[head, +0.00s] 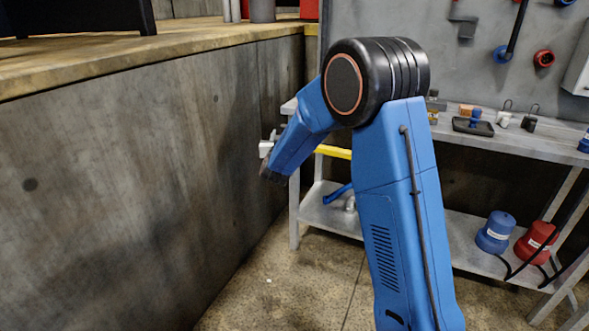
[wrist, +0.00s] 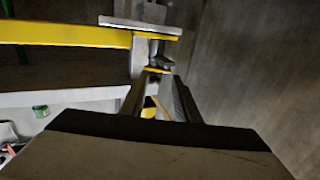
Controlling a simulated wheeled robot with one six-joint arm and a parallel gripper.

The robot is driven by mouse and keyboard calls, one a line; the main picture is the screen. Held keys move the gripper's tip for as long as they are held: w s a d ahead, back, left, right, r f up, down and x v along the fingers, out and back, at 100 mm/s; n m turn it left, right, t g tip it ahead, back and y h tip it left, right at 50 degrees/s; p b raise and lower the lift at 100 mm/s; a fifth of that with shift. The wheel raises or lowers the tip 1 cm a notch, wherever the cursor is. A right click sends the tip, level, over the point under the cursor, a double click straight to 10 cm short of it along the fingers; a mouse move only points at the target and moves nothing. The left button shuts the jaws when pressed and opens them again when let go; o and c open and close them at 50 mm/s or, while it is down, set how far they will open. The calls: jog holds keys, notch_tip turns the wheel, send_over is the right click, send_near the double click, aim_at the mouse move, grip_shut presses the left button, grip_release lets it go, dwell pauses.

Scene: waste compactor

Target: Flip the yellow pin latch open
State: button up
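A yellow bar (wrist: 65,33) runs in from the left in the wrist view and ends at a grey metal bracket (wrist: 144,52). It also shows in the head view, behind my arm (head: 333,152). A thin yellow strip and a small yellow piece (wrist: 150,108) show at and between my fingers; I cannot tell which is the pin latch. My gripper (wrist: 158,78) has its dark fingers apart, just in front of the bracket. Whether they touch it is unclear. In the head view my gripper (head: 272,176) is small and partly hidden, beside a pale grey fitting (head: 267,148).
A tall grey wall (head: 140,170) stands close on the left under a wooden ledge (head: 200,47). A metal workbench (head: 505,143) with tools is behind my arm. Blue (head: 495,233) and red (head: 536,243) containers stand on its lower shelf. The floor in front is clear.

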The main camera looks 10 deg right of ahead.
jog(key=s+a+r+n+g+y, duration=0.1)
jog(key=s+g+y, duration=0.1)
jog(key=s, duration=1.3)
jog(key=s+a+r+n+g+y, duration=0.1)
jog(key=s+r+n+g+y, duration=0.1)
jog(key=s, duration=1.3)
jog(key=shift+g+y, duration=0.5)
jog(key=shift+y, duration=0.8)
